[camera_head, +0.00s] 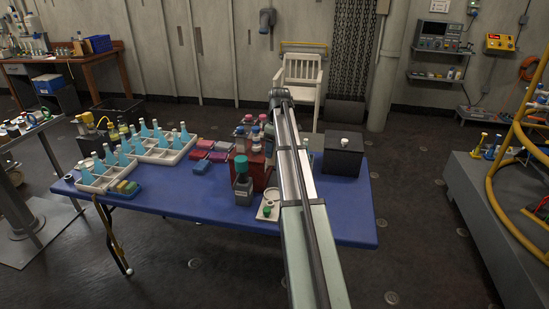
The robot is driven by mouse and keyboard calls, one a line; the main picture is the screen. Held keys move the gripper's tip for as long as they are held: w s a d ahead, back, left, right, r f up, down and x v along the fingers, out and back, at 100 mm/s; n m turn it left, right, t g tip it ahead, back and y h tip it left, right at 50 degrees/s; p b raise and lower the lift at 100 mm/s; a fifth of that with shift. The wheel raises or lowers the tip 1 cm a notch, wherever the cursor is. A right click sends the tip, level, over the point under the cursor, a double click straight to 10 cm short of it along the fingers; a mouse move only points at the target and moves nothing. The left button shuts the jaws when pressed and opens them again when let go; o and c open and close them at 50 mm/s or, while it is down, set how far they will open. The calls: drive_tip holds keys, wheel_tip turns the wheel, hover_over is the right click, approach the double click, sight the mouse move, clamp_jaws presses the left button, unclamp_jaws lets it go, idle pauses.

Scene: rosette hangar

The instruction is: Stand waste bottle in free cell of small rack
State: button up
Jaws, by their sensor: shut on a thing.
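My gripper is not in view; my own arm link runs up the middle of the picture and hides what lies behind it. A red rack (259,174) on the blue table holds several bottles with red, blue and white caps; its right side is hidden by my arm, so I cannot tell which cell is free. A grey bottle with a dark green cap (243,188) stands upright in front of the rack, apart from my arm. I cannot read its label or tell whether it is the waste bottle. A small pale-teal part shows just right of my arm, too hidden to identify.
The blue table (190,198) also bears white divided crates (95,183) with light-blue bottles, red and purple blocks (208,150), a white tray (266,215) with a green cap, and a black box (343,160) with a white-capped top. The table's front right is clear.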

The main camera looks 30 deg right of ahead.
drive_tip(key=shift+s+d+r, duration=0.15)
drive_tip(key=shift+d+r, duration=0.15)
drive_tip(key=w+d+f, duration=0.3)
drive_tip(key=d, duration=0.4)
drive_tip(key=w+d+f, duration=0.2)
drive_tip(key=d+f, duration=0.1)
drive_tip(key=d, duration=0.4)
drive_tip(key=w+d+f, duration=0.3)
drive_tip(key=d, duration=0.4)
drive_tip(key=shift+d+f, duration=0.1)
drive_tip(key=shift+f, duration=4.4)
drive_tip(key=shift+f, duration=0.1)
drive_tip(key=o, duration=1.1)
drive_tip(key=shift+f, duration=0.1)
